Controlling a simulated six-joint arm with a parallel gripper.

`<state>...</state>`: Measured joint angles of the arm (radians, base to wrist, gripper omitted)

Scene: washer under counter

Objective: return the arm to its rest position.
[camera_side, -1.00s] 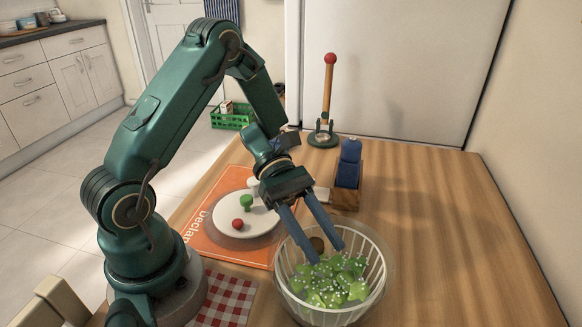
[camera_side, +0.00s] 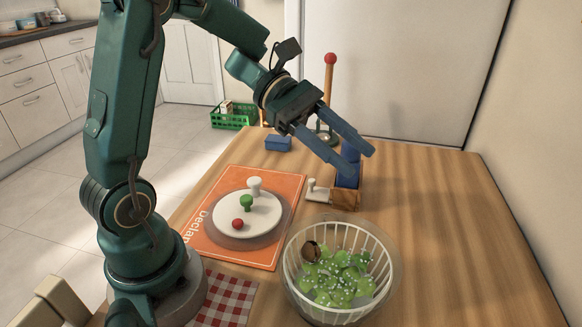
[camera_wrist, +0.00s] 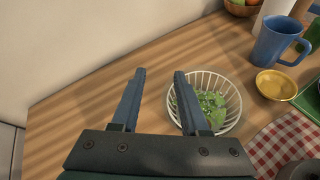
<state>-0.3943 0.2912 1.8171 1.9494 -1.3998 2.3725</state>
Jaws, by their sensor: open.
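My gripper (camera_side: 344,156) is open and empty, raised above the table in the side view. Its blue fingers point down and to the right, in front of the blue upright part of a small wooden-based device (camera_side: 345,197). In the wrist view my gripper (camera_wrist: 157,85) shows its two fingers spread apart with nothing between them. A white slatted bowl (camera_side: 388,262) with green dotted pieces and one brown round piece stands below and apart from my gripper. The bowl also shows in the wrist view (camera_wrist: 232,97), just right of the fingers.
An orange mat (camera_side: 222,250) carries a round plate (camera_side: 262,222) with red, green and white pegs. A red-topped post (camera_side: 330,80) stands behind my gripper. The wrist view shows a blue jug (camera_wrist: 275,40) and a yellow bowl (camera_wrist: 277,84). The table's right side is clear.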

